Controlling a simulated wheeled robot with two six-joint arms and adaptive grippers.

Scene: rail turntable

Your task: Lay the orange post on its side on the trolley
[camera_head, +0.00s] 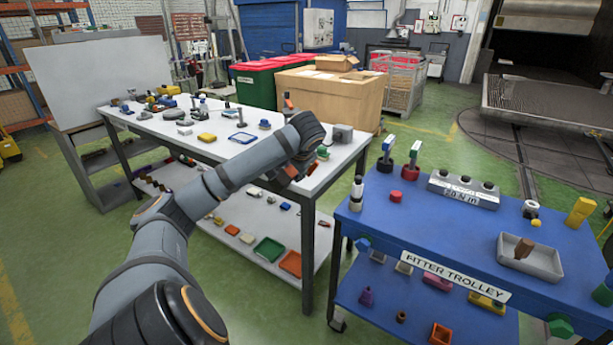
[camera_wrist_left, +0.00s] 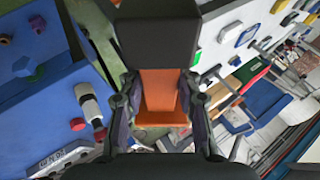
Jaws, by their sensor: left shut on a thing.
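My left gripper (camera_head: 289,172) is over the right end of the white workbench, near the gap beside the blue trolley (camera_head: 425,225). In the left wrist view its two dark fingers (camera_wrist_left: 160,112) are shut on the orange post (camera_wrist_left: 158,92). A dark block covers the upper part of the post in that view, and I cannot tell whether it belongs to the post. In the head view my wrist and fingers hide most of the post, so its tilt is unclear. My right gripper is not in view.
The trolley top carries a grey socket block (camera_head: 462,188), a grey tray (camera_head: 530,258), a yellow block (camera_head: 580,212), and upright tools at its left end. Its front middle is bare. The white workbench (camera_head: 215,150) holds several small parts. A cardboard box (camera_head: 335,97) stands behind.

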